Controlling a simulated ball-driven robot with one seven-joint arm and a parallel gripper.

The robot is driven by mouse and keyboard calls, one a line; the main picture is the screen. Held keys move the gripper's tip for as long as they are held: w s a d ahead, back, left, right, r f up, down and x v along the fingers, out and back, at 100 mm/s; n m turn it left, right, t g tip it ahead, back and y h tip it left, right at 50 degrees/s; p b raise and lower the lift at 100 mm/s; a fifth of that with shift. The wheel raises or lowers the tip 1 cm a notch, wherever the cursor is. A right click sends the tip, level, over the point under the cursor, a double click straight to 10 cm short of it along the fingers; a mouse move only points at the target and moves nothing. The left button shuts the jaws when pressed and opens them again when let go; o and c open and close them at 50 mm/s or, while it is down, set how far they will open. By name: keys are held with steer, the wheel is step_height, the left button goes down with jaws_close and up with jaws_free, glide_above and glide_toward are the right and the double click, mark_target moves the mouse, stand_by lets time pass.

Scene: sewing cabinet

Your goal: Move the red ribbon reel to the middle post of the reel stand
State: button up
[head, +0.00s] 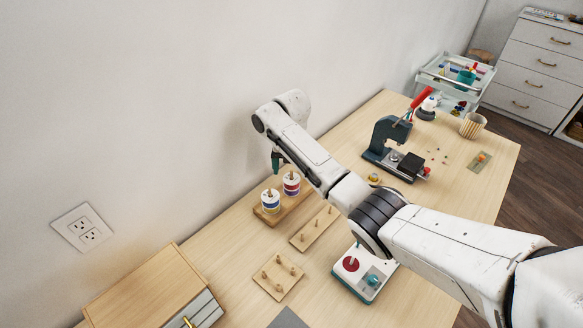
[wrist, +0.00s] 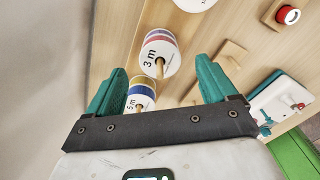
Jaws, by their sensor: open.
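Two white reels stand on a wooden base (head: 290,204) near the wall. The right one (head: 292,185) has red and blue bands, and the left one (head: 270,203) has a blue band. In the wrist view, a reel marked "3 m" (wrist: 158,52) with red and blue bands sits on a wooden post. A reel with blue and yellow bands marked "5 m" (wrist: 143,93) is nearer my fingers. A further white round thing (wrist: 195,3) is cut off at the top. My gripper (head: 276,160) is open and empty above the reels. My arm may hide part of the base.
Two small peg boards (head: 314,230) (head: 278,276) lie in front of the reels. A white-and-teal device (head: 365,284) with a red disc is beside them. A dark press (head: 385,150) stands to the right, and a wooden drawer box (head: 150,290) at front left.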

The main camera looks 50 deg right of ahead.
step_height(320, 180, up, 11)
steer(key=shift+p, duration=0.3)
stand_by(0.4)
steer(key=shift+f, duration=0.15)
stand_by(0.4)
